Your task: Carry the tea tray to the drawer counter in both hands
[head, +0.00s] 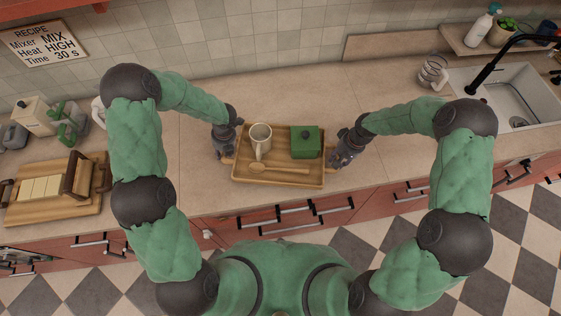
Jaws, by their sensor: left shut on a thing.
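The wooden tea tray (243,183) is over the counter in front of me in the head view, roughly level. It carries a pale mug (260,136), a green lidded canister (305,142) and a wooden spoon (280,169). My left gripper (226,152) is shut on the tray's left end. My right gripper (340,156) is at the tray's right end, close against it; its fingers are dark and small, and I cannot tell whether they grip. I cannot tell whether the tray rests on the counter or is slightly above it.
A wooden board with pale blocks (40,187) lies at left, near several canisters. A wire whisk-like item (432,72) and a sink (510,92) are at right. Drawers with dark handles (276,217) run below the counter's front edge.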

